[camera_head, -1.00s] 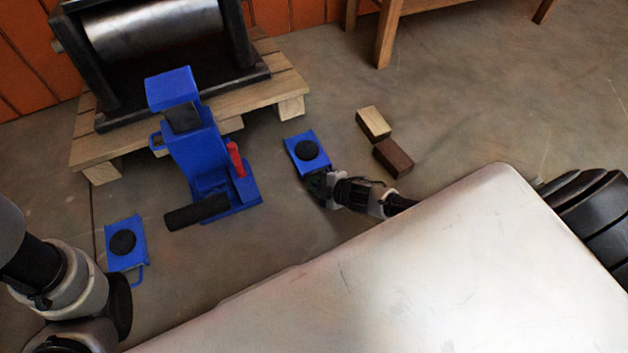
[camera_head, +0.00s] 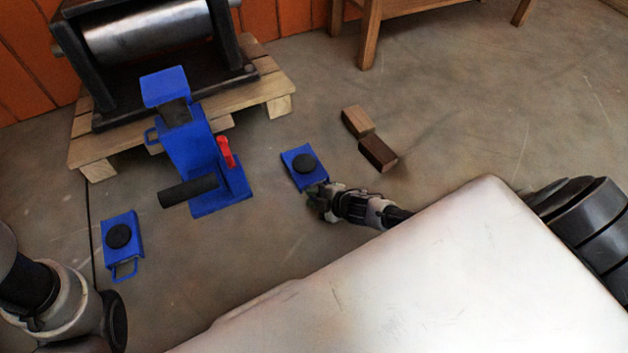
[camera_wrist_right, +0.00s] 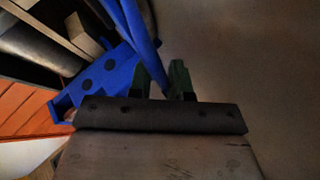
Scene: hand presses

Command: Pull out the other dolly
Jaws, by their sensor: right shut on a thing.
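A blue dolly (camera_head: 298,160) with a round black pad lies on the floor right of the blue jack (camera_head: 189,150). My right gripper (camera_head: 316,199) is at its near edge, shut on its handle, which the fingers mostly hide. In the right wrist view, the fingers (camera_wrist_right: 164,84) are close together and a blue bar (camera_wrist_right: 141,38) reaches down to them. A second blue dolly (camera_head: 110,236) with a black pad and near-side handle lies on the floor at the left. Only part of my left arm shows at lower left; its gripper is out of view.
The jack stands before a wooden pallet (camera_head: 95,163) bearing a heavy machine with a steel roller (camera_head: 150,38). A light wooden block (camera_head: 357,121) and a dark one (camera_head: 377,154) lie right of the held dolly. A wooden table leg (camera_head: 371,35) is behind. Floor between the dollies and my base is clear.

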